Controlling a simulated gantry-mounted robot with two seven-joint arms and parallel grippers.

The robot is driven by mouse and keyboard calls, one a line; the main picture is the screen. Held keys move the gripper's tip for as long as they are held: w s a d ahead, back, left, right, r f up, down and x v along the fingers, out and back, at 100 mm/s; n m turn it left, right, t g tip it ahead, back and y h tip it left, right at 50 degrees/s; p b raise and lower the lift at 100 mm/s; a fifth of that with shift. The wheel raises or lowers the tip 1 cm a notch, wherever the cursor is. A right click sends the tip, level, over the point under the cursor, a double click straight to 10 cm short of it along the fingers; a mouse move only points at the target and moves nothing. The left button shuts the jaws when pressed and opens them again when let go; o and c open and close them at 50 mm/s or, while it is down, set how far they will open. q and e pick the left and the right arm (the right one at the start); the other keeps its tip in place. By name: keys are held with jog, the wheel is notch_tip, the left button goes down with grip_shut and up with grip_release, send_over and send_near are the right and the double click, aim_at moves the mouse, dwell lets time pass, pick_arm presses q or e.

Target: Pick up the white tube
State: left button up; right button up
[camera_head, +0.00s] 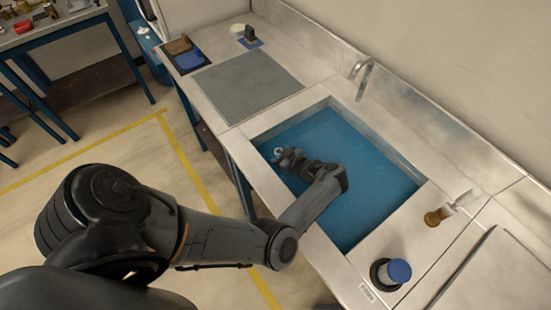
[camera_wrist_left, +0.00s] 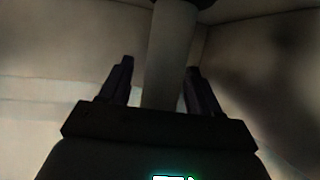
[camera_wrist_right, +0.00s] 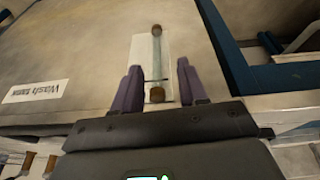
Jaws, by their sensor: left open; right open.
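In the left wrist view my left gripper (camera_wrist_left: 160,66) is open. A pale upright cylinder (camera_wrist_left: 172,50) shows between and beyond its fingers; the dim view does not show whether it is the white tube. My right gripper (camera_wrist_right: 158,66) is open and shows only in the right wrist view. A clear, pale tube with brown ends (camera_wrist_right: 157,62) lies beyond and between its fingers, over a white plate.
The blue-floored sink (camera_head: 335,140) has raised rims. A faucet (camera_head: 363,78) stands at its back. A blue-capped container (camera_head: 394,271) and a brown-based object (camera_head: 437,216) stand to the right. A ridged grey mat (camera_head: 247,84) lies left of the sink. A label (camera_wrist_right: 34,91) marks the surface.

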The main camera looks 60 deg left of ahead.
pick_arm(q)
jog(key=shift+w+d, duration=0.1)
jog(key=shift+d, duration=0.2)
jog(key=shift+c, duration=1.5)
jog(key=c, duration=0.8)
jog(key=shift+r, duration=0.1)
